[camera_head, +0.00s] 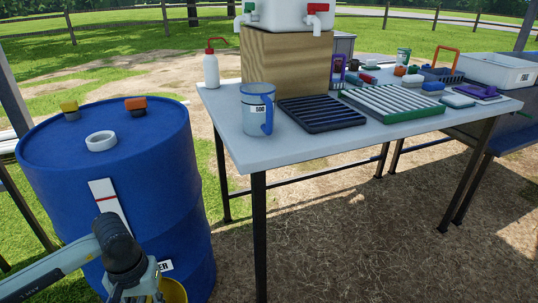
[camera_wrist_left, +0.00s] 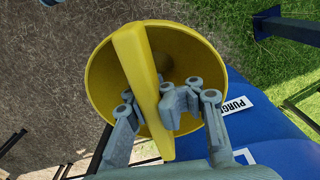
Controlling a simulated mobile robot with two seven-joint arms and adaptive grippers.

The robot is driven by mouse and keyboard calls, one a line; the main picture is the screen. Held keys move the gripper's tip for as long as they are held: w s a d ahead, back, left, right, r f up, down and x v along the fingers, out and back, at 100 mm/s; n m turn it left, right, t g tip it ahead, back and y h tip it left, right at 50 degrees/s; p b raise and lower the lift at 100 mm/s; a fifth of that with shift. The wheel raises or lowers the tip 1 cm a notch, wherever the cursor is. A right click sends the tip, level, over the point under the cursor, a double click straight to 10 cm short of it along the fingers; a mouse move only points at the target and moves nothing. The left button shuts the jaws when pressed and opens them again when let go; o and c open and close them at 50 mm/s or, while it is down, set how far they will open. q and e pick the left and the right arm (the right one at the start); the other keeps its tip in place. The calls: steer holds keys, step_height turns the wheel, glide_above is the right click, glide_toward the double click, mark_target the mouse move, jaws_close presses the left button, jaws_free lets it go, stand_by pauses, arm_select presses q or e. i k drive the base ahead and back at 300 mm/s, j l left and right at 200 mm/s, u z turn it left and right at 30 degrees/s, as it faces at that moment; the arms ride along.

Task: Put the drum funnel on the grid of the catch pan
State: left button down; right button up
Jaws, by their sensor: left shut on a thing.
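The yellow drum funnel (camera_wrist_left: 205,55) is in my left gripper (camera_wrist_left: 160,108). The gripper is shut on a raised yellow bar across the funnel's wide mouth. In the head view, part of the funnel (camera_head: 174,291) shows at the bottom edge, in front of the blue drum; the rest is hidden or out of frame. My left gripper (camera_head: 140,291) is low there, well left of the table. A black slatted grid (camera_head: 322,113), seemingly the catch pan's, lies on the table before the wooden block. A green-edged tray with pale slats (camera_head: 394,101) lies right of it.
The blue drum (camera_head: 165,200) stands left of the table (camera_head: 260,154), with a white ring (camera_head: 101,141) on top. A blue jug (camera_head: 256,109) stands left of the black grid. The wooden block (camera_head: 286,63) carries a white container with taps (camera_head: 314,17). Small items crowd the table's right.

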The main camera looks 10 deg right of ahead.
mark_target(327, 113)
steer(key=l+u, duration=0.45)
steer(key=l, duration=2.5)
